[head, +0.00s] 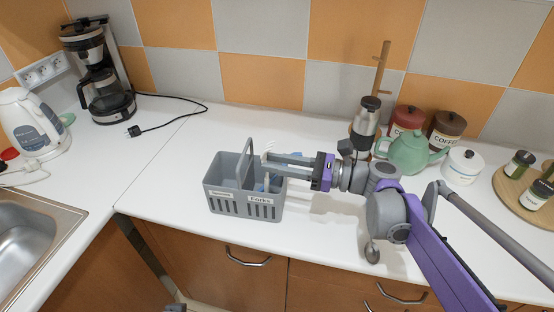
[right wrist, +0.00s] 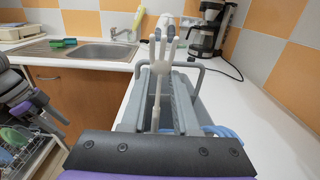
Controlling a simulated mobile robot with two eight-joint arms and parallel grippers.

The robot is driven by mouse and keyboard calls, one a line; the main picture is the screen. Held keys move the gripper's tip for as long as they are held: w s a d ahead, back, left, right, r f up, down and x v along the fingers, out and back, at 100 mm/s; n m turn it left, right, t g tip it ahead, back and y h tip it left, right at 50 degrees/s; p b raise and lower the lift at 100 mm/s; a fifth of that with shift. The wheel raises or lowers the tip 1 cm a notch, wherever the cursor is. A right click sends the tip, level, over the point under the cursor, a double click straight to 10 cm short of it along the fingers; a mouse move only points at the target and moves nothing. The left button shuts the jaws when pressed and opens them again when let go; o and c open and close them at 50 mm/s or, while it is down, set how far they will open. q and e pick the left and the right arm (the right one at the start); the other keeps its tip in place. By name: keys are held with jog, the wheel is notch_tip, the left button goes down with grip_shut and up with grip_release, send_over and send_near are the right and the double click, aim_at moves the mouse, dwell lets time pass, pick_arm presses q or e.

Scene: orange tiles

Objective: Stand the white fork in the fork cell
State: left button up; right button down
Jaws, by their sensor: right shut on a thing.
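The grey cutlery caddy (head: 225,202) stands on the white counter, with an upright handle across its middle. The label Forks (head: 260,200) is on its front right side; the left label is too small to read. My right gripper (head: 267,164) reaches in from the right over the caddy's right part, shut on the white fork. In the right wrist view the white fork (right wrist: 156,92) is upright, tines up, its handle running down at the caddy. Its lower end is hidden, so I cannot tell how deep it is.
A steel flask (head: 366,118), green teapot (head: 408,152) and canisters stand to the right. A coffee maker (head: 101,78) and white kettle (head: 34,127) stand at the left, by the sink (head: 32,224). The counter left of the caddy is clear.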

jog(key=shift+f, duration=0.2)
jog(key=c, duration=0.6)
grip_release()
jog(key=v, duration=1)
jog(key=shift+s+d, duration=0.1)
jog(key=shift+d, duration=0.3)
